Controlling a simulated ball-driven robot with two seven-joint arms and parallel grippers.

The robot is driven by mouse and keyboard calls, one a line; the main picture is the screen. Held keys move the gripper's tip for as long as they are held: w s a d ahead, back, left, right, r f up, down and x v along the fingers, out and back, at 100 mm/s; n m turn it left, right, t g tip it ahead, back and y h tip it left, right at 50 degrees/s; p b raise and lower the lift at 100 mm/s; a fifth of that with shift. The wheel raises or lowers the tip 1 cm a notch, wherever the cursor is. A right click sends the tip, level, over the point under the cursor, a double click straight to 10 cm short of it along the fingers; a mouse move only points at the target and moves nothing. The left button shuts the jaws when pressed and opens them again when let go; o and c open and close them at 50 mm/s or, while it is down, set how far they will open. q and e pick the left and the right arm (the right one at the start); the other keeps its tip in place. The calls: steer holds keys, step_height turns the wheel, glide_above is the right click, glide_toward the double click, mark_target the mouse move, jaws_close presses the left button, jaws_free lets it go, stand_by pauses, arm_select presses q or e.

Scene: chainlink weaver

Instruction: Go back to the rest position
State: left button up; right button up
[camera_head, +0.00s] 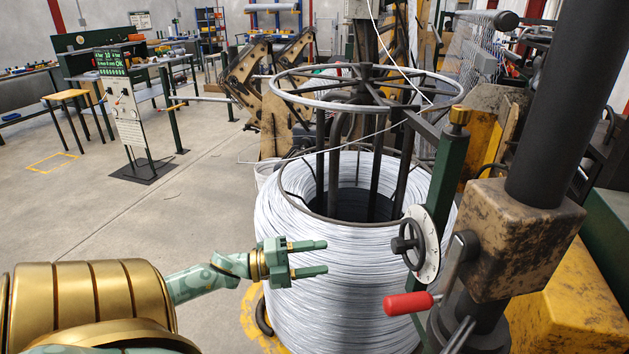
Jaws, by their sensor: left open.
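My left gripper (318,258) is at the end of my green and gold left arm, which comes in from the lower left. Its two green fingers are apart, point to the right and have nothing between them. It is in front of a large coil of silver wire (335,305). I cannot tell whether it touches the coil. My right gripper is not in view.
A black handwheel (408,244) and a red-handled lever (408,303) are right of my gripper. A wire reel ring (300,92) stands above the coil.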

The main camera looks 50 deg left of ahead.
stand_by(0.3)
arm_select(q)
steer(key=s+a+f+n+y, duration=0.2)
steer(key=a+f+n+y, duration=0.65)
steer(key=f, duration=0.35)
steer(key=s+a+f+n+g+y, duration=0.1)
steer(key=s+f+n+g+y, duration=0.2)
steer(key=s+f, duration=0.5)
steer(key=s+a+f+n+g+y, duration=0.1)
steer(key=s+f+n+g, duration=0.3)
steer(key=f, duration=0.7)
steer(key=s+d+f+n+g, duration=0.2)
steer(key=s+d+f+g, duration=0.1)
steer(key=s+d+f, duration=0.4)
steer(key=s+d+f+n+g, duration=0.25)
steer(key=s+f, duration=0.35)
steer(key=s, duration=0.4)
steer(key=s+d+f+g+h, duration=0.1)
steer(key=s+d+f, duration=0.1)
steer(key=d, duration=0.7)
steer(key=s+d+f+g+h, duration=0.1)
steer(key=s+d+f, duration=0.1)
steer(key=s+d, duration=0.3)
steer(key=d, duration=0.4)
steer(key=shift+s+d+h, duration=0.2)
steer(key=shift+d+h, duration=0.1)
steer(key=shift+h, duration=0.05)
